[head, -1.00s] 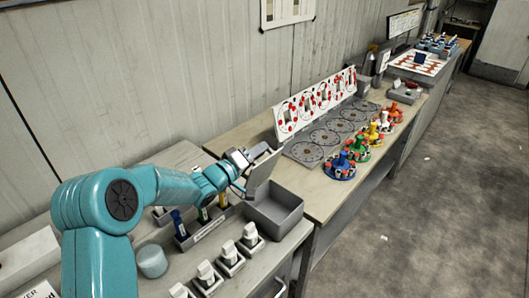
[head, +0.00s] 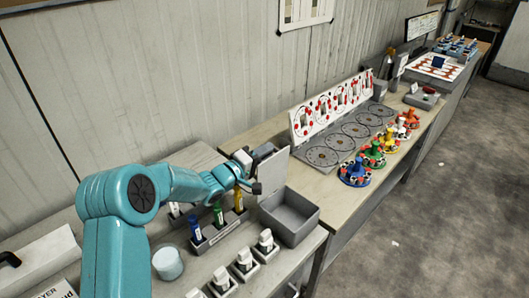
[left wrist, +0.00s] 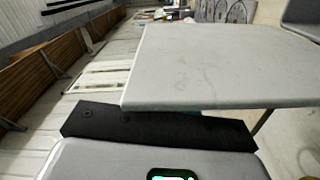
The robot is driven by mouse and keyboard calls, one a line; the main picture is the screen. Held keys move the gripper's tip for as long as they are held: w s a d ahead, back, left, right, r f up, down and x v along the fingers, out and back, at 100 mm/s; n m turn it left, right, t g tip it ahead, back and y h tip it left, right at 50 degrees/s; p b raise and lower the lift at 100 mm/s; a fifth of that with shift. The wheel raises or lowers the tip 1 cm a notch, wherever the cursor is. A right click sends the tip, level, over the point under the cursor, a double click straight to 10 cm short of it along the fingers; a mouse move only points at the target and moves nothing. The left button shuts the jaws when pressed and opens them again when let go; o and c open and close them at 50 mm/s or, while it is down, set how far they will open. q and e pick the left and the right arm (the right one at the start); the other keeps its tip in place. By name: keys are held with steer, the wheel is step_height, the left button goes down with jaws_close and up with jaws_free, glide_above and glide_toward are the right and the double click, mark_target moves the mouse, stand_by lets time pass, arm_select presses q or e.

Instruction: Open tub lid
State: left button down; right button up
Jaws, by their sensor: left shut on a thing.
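The grey tub (head: 289,229) stands open on the bench, and its empty inside shows. Its flat grey lid (head: 273,179) stands raised, roughly upright, at the tub's back left edge. My left gripper (head: 254,174) is shut on the lid from the left side, near its upper part. In the left wrist view the lid (left wrist: 225,68) fills much of the upper middle, with a black finger along its near edge. The exact grip is partly hidden. My right gripper is not in view.
A grey rack (head: 217,236) with blue, green and yellow-topped tools stands left of the tub. White-capped items (head: 265,243) stand in front, and a pale round jar (head: 168,262) is nearer. Colored carousels (head: 355,172) and a red-dotted board (head: 331,105) lie beyond.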

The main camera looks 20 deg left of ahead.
arm_select(q)
steer(key=shift+s+f, duration=0.1)
steer(key=shift+f, duration=0.25)
steer(key=c, duration=1.1)
jaws_free()
steer(key=shift+r, duration=0.1)
steer(key=shift+s+a, duration=0.2)
steer(key=shift+s, duration=0.25)
steer(key=b+v, duration=0.4)
steer(key=v, duration=1.1)
steer(key=shift+s, duration=0.2)
steer(key=shift+a+r, duration=0.1)
